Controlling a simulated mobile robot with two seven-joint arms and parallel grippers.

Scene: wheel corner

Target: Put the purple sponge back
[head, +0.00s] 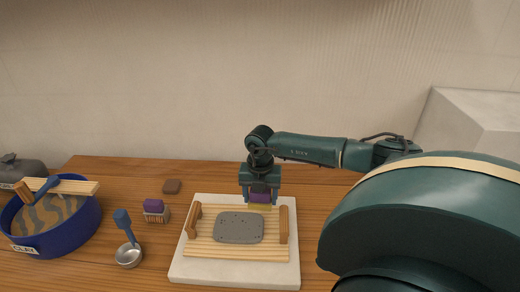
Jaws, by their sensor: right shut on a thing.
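My right gripper (261,196) reaches in from the right and points down at the back right part of a wooden slatted board. It is shut on the purple sponge (260,198), which has a pale yellow lower edge. The sponge is at or just above the slats; I cannot tell if it touches them. The fingers hide part of it. Another small purple block (153,205) with a pale, striped lower part stands on the table, left of the board. My left gripper is out of view.
A grey slab (239,227) lies on the slatted board (235,253), between two wooden handles, on a white base (232,275). My arm covers the right side.

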